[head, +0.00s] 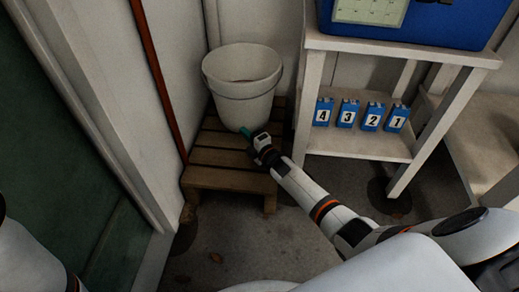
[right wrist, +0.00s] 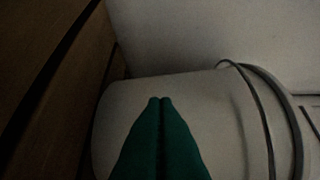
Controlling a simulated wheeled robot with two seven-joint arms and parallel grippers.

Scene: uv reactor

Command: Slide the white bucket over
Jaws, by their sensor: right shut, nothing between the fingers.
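The white bucket (head: 242,88) stands upright on a low slatted wooden pallet (head: 215,178) in the corner. Its side fills much of the right wrist view (right wrist: 215,125), with a thin handle loop at the right. My right gripper (head: 243,131) is at the lower front of the bucket, its green fingertips shut with nothing between them. In the right wrist view the fingertips (right wrist: 161,100) point at the bucket's side; I cannot tell whether they touch it. My left arm shows only in part at the left edge, and its gripper is out of view.
A white shelf (head: 350,148) stands to the right, holding several numbered blue blocks (head: 347,114) and a blue box (head: 425,25) on top. A red-brown pipe (head: 160,85) and pale wall are left of the bucket. Bare floor lies before the pallet.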

